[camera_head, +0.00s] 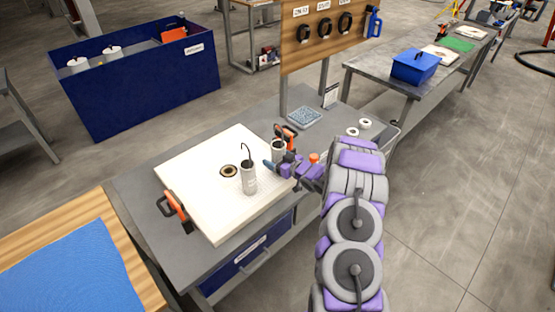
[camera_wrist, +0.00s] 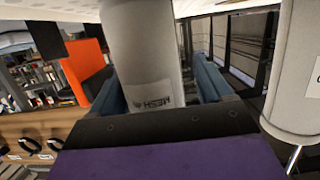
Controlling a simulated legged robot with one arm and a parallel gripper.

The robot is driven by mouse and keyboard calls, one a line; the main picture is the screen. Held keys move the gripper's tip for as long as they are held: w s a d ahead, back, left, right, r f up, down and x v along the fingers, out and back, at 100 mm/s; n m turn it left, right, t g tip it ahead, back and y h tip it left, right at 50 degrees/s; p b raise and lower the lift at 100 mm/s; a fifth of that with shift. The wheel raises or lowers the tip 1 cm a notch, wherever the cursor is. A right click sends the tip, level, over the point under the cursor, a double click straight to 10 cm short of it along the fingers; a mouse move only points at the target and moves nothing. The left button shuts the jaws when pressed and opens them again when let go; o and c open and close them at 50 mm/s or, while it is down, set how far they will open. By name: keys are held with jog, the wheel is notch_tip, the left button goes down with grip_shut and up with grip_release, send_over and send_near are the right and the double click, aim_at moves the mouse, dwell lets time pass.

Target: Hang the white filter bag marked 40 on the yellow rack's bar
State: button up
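Two pale grey cylindrical filter bags with dark wire loops stand upright on the white filter plate (camera_head: 185,170). The near filter bag (camera_head: 249,181) is beside the plate's dark centre hole. The far filter bag (camera_head: 279,147) stands near the plate's far right edge. My gripper (camera_head: 275,160) reaches in from the right at the far bag. In the wrist view, this bag (camera_wrist: 145,50), printed MESH, stands between my two blue fingers, which look open around it. The near bag also shows at the right of the wrist view (camera_wrist: 298,80). No number 40 is readable. I cannot make out the yellow rack clearly.
Orange-handled clamps (camera_head: 175,207) sit at the plate's edges. A dark blue tub (camera_head: 140,85) stands back left. A tool board (camera_head: 325,35) rises behind the bench. A blue box (camera_head: 415,66) is on the far table. Open floor lies to the right.

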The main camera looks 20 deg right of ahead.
aim_at(284, 151)
jog(key=shift+d+f, duration=0.15)
jog(key=shift+d, duration=0.65)
jog(key=c, duration=0.6)
jog(key=shift+a+r, duration=0.4)
jog(key=shift+r, duration=0.05)
jog(key=shift+c, duration=0.2)
jog(key=shift+r+p, duration=0.3)
jog(key=shift+p, duration=0.1)
jog(key=shift+d+r+p, duration=0.15)
jog(key=shift+r+p, duration=0.15)
jog(key=shift+r, duration=0.25)
jog(key=shift+d+r+p, duration=0.15)
jog(key=shift+r+p, duration=0.15)
jog(key=shift+r, duration=0.25)
jog(key=shift+a+r+p, duration=0.25)
jog(key=shift+r+p, duration=0.15)
jog(key=shift+r, duration=0.35)
jog(key=shift+d, duration=0.15)
